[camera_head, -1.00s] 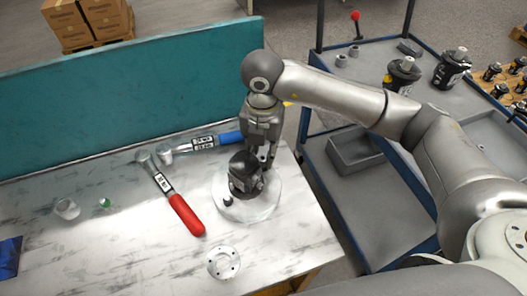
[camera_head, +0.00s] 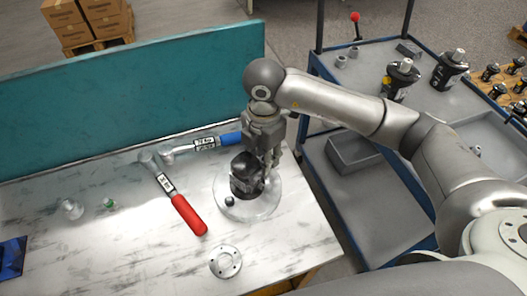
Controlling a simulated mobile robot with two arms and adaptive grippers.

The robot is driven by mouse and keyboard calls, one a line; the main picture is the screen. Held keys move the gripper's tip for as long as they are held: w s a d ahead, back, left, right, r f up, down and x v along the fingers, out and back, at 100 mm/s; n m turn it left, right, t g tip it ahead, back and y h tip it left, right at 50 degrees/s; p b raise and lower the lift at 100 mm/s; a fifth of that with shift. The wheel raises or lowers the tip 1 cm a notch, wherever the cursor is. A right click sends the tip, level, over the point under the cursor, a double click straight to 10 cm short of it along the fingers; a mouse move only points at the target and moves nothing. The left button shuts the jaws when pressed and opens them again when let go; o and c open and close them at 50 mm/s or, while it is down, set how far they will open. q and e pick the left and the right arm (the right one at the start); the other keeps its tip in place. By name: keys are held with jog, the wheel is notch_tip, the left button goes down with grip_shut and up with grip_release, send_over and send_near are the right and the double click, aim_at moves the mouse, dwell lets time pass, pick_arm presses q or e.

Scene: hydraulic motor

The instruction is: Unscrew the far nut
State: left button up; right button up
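A black hydraulic motor (camera_head: 246,177) stands on a round, clear-looking plate (camera_head: 262,208) near the right end of the bench. A small dark nut or bolt head (camera_head: 229,201) shows on the plate at the motor's near left. The far nut is hidden behind the motor and my gripper. My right gripper (camera_head: 272,168) points down at the far right side of the motor, close to it. Its fingers are partly seen and too small to tell whether they hold anything. My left gripper is not in view.
A red-handled wrench (camera_head: 187,214) and a blue-handled wrench (camera_head: 208,142) lie left of the motor. A flanged disc (camera_head: 225,262) lies in front. A teal panel (camera_head: 120,100) runs behind the bench. A blue-framed cart (camera_head: 345,195) stands to the right.

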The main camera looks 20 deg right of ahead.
jog(key=m+p, duration=0.1)
jog(key=m, duration=0.3)
jog(key=shift+d, duration=0.15)
jog(key=shift+w+a+r, duration=0.15)
jog(key=shift+w+a, duration=0.05)
jog(key=shift+w, duration=0.15)
dwell(0.3)
grip_shut()
jog(key=shift+n+b, duration=0.35)
jog(key=shift+n, duration=0.15)
jog(key=shift+n+b, duration=0.6)
jog(key=shift+n, duration=0.5)
jog(key=shift+n+b, duration=0.4)
jog(key=shift+n, duration=0.6)
jog(key=shift+n, duration=0.3)
